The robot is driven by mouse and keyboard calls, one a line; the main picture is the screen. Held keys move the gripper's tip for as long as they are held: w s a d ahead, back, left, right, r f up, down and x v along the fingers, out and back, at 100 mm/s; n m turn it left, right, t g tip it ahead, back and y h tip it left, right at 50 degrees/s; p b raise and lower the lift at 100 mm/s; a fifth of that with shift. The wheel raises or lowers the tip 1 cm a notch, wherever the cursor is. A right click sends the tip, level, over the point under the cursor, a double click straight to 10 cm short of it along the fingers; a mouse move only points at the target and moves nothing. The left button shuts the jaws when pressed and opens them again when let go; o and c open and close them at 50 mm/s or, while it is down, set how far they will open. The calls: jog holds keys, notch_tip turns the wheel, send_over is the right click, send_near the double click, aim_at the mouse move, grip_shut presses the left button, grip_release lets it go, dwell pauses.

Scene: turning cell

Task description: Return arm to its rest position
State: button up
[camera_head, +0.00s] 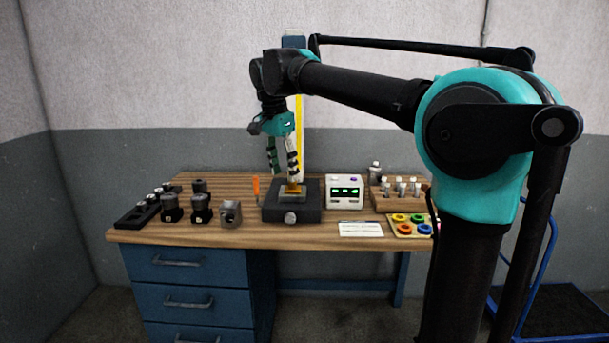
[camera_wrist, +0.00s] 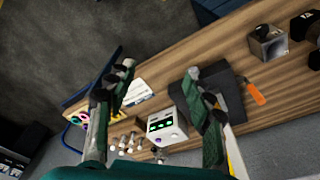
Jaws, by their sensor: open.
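My gripper (camera_head: 284,175) hangs from my extended arm above the bench, fingers pointing down over a dark block fixture (camera_head: 290,215). A small brass-coloured piece (camera_head: 293,188) sits on top of the fixture, just under the right fingertip; I cannot tell whether they touch. In the wrist view my gripper (camera_wrist: 160,72) has its two fingers wide apart with nothing held between them. The right finger covers part of the dark fixture (camera_wrist: 232,88) there, and the brass piece is not clearly seen.
A white box with a green display (camera_head: 345,191) stands right of the fixture. Beyond it are a wooden rack (camera_head: 384,203) and a tray of coloured rings (camera_head: 410,232). An orange-handled tool (camera_head: 256,188), a metal block (camera_head: 231,214) and dark holders (camera_head: 171,208) stand left.

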jog(key=s+d+f+n+t+y, duration=0.1)
jog(key=s+d+f+n, duration=0.3)
jog(key=d+f, duration=0.8)
jog(key=s+d+f+n+t, duration=0.1)
jog(key=s+d+f+n, duration=0.2)
jog(key=s+d+f, duration=0.8)
jog(key=s+d+f+n+t, duration=0.1)
jog(key=s+f+n, duration=0.1)
jog(key=f, duration=1)
jog(key=shift+s+d+f, duration=0.3)
jog(key=shift+s+f, duration=0.1)
jog(key=shift+s, duration=0.45)
